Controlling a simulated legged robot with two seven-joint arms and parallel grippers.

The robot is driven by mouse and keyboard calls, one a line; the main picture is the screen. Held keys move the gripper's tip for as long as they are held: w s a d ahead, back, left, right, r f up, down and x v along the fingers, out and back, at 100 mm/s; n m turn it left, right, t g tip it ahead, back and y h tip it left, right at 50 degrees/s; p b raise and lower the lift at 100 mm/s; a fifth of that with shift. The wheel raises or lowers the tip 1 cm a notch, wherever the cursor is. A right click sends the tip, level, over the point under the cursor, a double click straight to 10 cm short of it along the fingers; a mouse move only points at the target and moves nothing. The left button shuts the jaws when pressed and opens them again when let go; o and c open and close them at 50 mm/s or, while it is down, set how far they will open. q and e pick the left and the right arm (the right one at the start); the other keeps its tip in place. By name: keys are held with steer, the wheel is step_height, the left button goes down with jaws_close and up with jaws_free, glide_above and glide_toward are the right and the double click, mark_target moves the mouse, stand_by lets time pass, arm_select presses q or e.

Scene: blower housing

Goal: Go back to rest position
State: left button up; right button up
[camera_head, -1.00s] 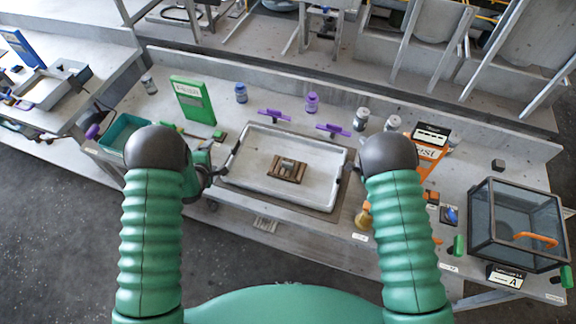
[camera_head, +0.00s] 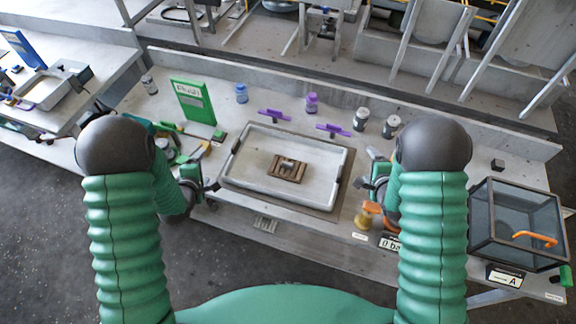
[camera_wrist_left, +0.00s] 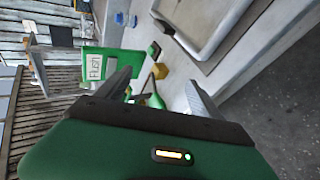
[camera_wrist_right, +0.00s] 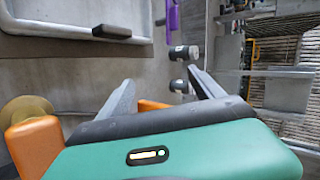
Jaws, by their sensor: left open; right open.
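My left gripper (camera_head: 207,189) is at the left edge of the white tray in the head view. Its two fingers stand apart and empty in the left wrist view (camera_wrist_left: 160,85). My right gripper (camera_head: 368,165) is just right of the tray, partly hidden by my right arm. In the right wrist view its fingers (camera_wrist_right: 165,85) are apart with nothing between them. The white tray (camera_head: 243,178) lies on the workbench with a small brown block-like part (camera_head: 287,168) in its middle.
A green sign (camera_head: 193,102) stands at the back left. Purple clamps (camera_head: 274,115) and several small jars (camera_head: 361,119) stand behind the tray. A glass box (camera_head: 515,225) with an orange handle is on the right. An orange-yellow piece (camera_head: 366,215) sits near the front edge.

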arm_select(q)
steer(key=shift+w, duration=0.1)
arm_select(e)
steer(key=shift+s+r, duration=0.3)
steer(key=shift+s, duration=0.2)
arm_select(q)
steer(key=s+d+r+m+g, duration=0.3)
steer(key=s+r+m+g, duration=0.1)
steer(key=s+m, duration=0.5)
steer(key=s+d+r+m+g, duration=0.3)
steer(key=s+m, duration=0.6)
steer(key=s, duration=0.3)
steer(key=shift+s+r+g, duration=0.2)
steer(key=shift+r+g, duration=0.6)
steer(key=shift+r, duration=0.2)
arm_select(e)
steer(key=s+a+r+n+g, duration=0.3)
steer(key=s+r+n+g, duration=0.1)
steer(key=s+n, duration=0.5)
steer(key=s+a+r+n+g, duration=0.3)
steer(key=s+n, duration=0.6)
steer(key=s, duration=0.3)
steer(key=shift+r+g, duration=0.8)
steer(key=shift+r, duration=0.15)
arm_select(q)
steer(key=shift+w+d+f, duration=0.1)
steer(key=shift+w, duration=0.1)
arm_select(e)
steer(key=shift+w+f, duration=0.1)
steer(key=shift+o, duration=0.4)
